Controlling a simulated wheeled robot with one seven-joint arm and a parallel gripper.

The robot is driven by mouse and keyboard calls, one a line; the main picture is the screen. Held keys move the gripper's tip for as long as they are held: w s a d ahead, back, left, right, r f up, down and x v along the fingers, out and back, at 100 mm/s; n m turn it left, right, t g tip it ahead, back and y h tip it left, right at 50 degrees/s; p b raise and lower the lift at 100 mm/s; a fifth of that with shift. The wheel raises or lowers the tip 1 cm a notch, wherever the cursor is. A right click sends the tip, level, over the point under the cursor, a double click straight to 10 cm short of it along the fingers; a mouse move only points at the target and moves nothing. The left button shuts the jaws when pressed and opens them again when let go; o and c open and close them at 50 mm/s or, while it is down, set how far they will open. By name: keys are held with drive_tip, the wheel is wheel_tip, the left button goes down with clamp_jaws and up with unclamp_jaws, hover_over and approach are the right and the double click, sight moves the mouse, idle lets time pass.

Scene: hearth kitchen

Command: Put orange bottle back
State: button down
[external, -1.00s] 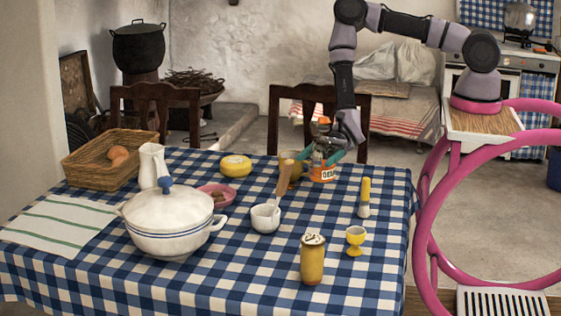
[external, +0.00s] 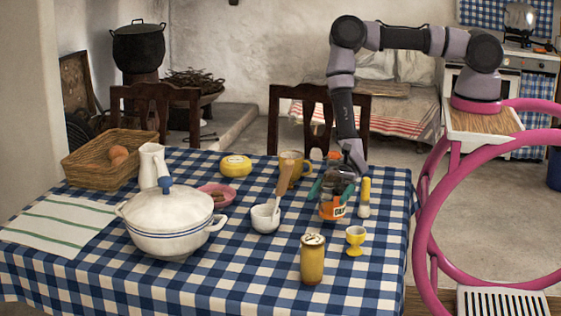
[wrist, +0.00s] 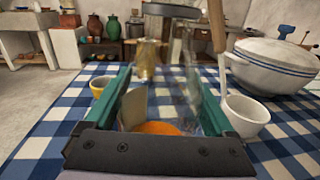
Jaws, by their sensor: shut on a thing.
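The orange bottle (external: 333,210) has an orange lower part with a pale lettered label. It is upright in my gripper (external: 334,190), whose green fingers are shut on it. I cannot tell whether its base touches the table. In the wrist view the bottle (wrist: 155,128) shows as clear glass with orange at the bottom, between the green fingers of my gripper (wrist: 170,100). Its upper part is partly hidden by my gripper in the external view.
Close around are a yellow-handled brush (external: 365,196), a yellow egg cup (external: 355,240), a yellow shaker (external: 312,262), a white mortar (external: 265,218) with a pestle and a mustard mug (external: 294,166). A white pot (external: 168,222) stands left. The checked tablecloth (external: 390,200) is bare along the right edge.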

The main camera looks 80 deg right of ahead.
sight(328, 206)
drive_tip(key=shift+f, duration=1.45)
drive_tip(key=shift+f, duration=0.1)
unclamp_jaws()
drive_tip(key=d, duration=0.4)
drive_tip(key=s+d, duration=0.1)
drive_tip(key=d, duration=0.7)
drive_tip(key=shift+s, duration=0.3)
drive_tip(key=shift+r, duration=0.2)
